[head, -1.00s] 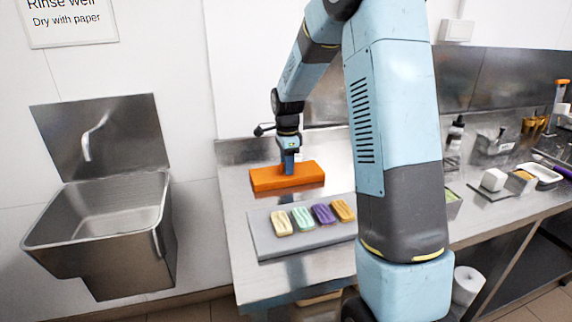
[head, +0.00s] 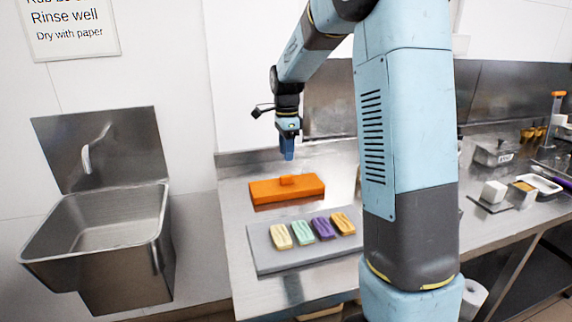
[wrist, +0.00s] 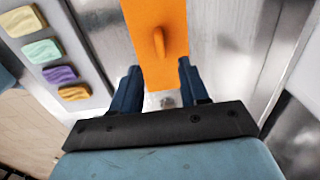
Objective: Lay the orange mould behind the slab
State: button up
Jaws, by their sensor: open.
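The orange mould (head: 262,191), a flat block with a raised grip on top, lies on the steel counter behind the slab. The grey slab (head: 266,258) carries several coloured bars and lies nearer the front; a strip of bare counter separates it from the mould. My gripper (head: 288,153) is above the mould, empty and apart from it. In the wrist view my gripper (wrist: 160,82) is open, its two blue fingers spread. The mould (wrist: 152,15) runs up from between them to the top edge of that view, and the slab (wrist: 88,48) is at the left.
A steel sink (head: 100,218) hangs on the wall at the left. A raised steel backsplash (head: 325,108) stands behind the counter. White blocks and trays (head: 494,192) lie on the counter at the right. My arm hides the middle of the counter.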

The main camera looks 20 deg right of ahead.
jog(key=s+r+n+t, duration=0.3)
jog(key=s+r+n, duration=0.65)
jog(key=s, duration=0.65)
jog(key=s+n+t, duration=0.2)
jog(key=s+n, duration=0.6)
jog(key=s, duration=1)
jog(key=shift+r+t, duration=0.2)
jog(key=shift+t, duration=0.1)
jog(key=shift+a+n, duration=0.1)
jog(key=shift+n, duration=0.15)
dwell(4.0)
